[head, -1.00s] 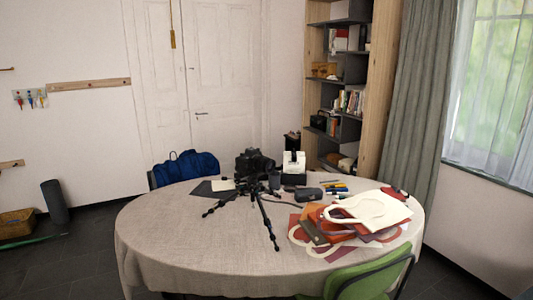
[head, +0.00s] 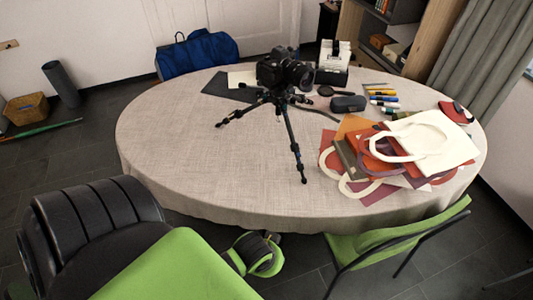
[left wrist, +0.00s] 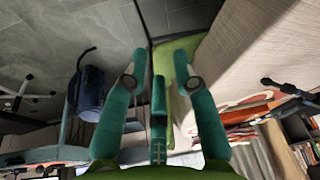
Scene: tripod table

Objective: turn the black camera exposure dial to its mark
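The black camera (head: 285,68) stands on a black tripod (head: 291,135) towards the back of the round table (head: 200,150) in the head view. Its lens faces right. The exposure dial is too small to make out. Dark tripod-like legs (left wrist: 288,90) show at the right of the left wrist view. My left gripper (left wrist: 160,60) shows in the left wrist view with its teal fingers apart and nothing between them. It is away from the camera.
Bags and papers (head: 400,150) cover the table's right side. A black case (head: 348,103), several markers (head: 382,97) and a white-topped box (head: 333,62) lie near the camera. A green chair (head: 400,235) stands at the front right. The table's left and front are clear.

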